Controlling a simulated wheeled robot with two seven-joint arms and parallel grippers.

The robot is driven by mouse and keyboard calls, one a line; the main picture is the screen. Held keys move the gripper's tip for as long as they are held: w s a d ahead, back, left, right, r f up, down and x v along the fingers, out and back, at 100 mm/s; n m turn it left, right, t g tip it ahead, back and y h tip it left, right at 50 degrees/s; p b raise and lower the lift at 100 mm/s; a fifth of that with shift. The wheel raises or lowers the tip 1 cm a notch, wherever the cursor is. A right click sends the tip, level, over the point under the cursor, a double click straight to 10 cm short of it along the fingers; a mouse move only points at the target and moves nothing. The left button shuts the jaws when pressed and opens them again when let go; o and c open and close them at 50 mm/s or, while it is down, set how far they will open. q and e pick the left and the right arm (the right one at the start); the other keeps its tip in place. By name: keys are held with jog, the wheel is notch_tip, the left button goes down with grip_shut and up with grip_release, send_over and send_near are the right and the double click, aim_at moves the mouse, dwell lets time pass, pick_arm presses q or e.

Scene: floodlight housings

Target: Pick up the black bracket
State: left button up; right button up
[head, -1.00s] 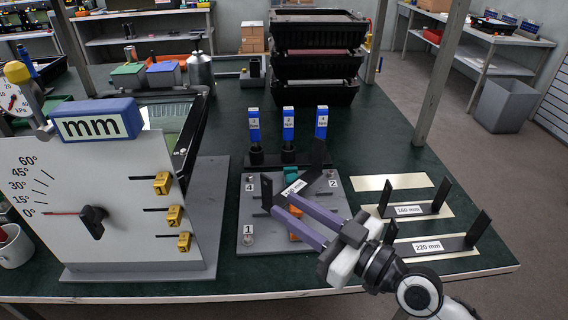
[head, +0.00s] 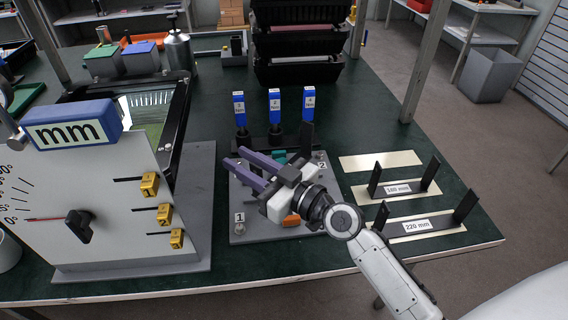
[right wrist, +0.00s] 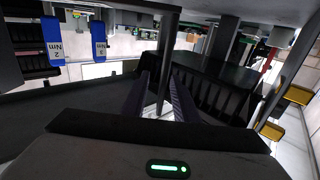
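A black bracket with an upright end plate (head: 307,137) is on the grey fixture plate (head: 262,232). My right gripper and hand hide most of it in the head view. Two other black brackets, labelled 180 mm (head: 425,187) and 220 mm (head: 440,223), stand on pale strips at the right. My left gripper is not in view.
Several blue-handled torque tools (head: 274,105) stand behind the fixture plate. An angle gauge panel marked mm (head: 110,195) fills the left. Stacked black trays (head: 300,72) stand at the back. A bare pale strip (head: 380,161) lies at the right.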

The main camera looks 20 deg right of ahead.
jog(key=shift+w+a, duration=0.1)
jog(key=shift+w, duration=0.05)
grip_shut()
dwell(1.4)
